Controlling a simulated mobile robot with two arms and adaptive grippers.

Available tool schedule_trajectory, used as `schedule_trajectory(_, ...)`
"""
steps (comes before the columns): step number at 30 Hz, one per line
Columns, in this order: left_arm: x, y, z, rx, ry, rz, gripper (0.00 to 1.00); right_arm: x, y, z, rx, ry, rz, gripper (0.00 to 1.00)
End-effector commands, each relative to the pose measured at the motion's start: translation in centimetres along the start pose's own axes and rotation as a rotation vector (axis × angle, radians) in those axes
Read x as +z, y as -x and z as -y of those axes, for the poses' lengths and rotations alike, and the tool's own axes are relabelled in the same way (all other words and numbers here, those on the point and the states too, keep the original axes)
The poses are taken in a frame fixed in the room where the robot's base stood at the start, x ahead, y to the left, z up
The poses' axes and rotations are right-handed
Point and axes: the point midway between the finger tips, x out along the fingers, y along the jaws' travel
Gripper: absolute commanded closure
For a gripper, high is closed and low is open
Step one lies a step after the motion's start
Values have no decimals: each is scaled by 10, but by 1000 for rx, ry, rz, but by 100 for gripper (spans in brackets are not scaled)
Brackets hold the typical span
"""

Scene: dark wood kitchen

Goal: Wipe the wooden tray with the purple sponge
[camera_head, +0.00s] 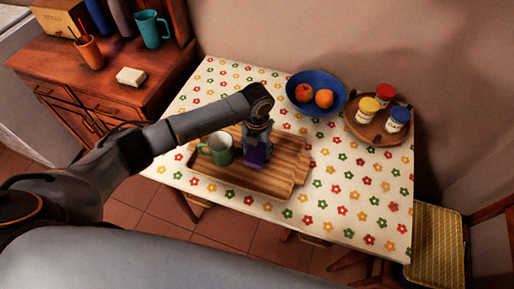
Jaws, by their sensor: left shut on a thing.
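The wooden tray (279,175) lies on a table with a flowered cloth. My left gripper (257,149) points down over the middle of the tray and is shut on the purple sponge (256,156). The sponge is at the tray's surface, though I cannot tell whether it touches. A green mug (219,149) stands upright on the left part of the tray, just left of the gripper. My left arm hides part of the tray's far left side. My right gripper is not in view.
A blue bowl (298,99) with two orange fruits stands behind the tray. A round wooden tray (366,130) with three jars is at the back right. The table's right part is clear. A wooden cabinet (125,95) stands at the left and a yellow-seated chair (437,245) at the right.

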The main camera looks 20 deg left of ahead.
Motion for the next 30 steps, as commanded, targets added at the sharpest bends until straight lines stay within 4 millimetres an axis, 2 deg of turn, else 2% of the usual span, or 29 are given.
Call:
schedule_trajectory(13, 0, -1, 0, 0, 0, 0, 70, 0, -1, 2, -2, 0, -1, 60)
schedule_trajectory(30, 0, -13, 0, 0, 0, 0, 70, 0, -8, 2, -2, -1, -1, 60)
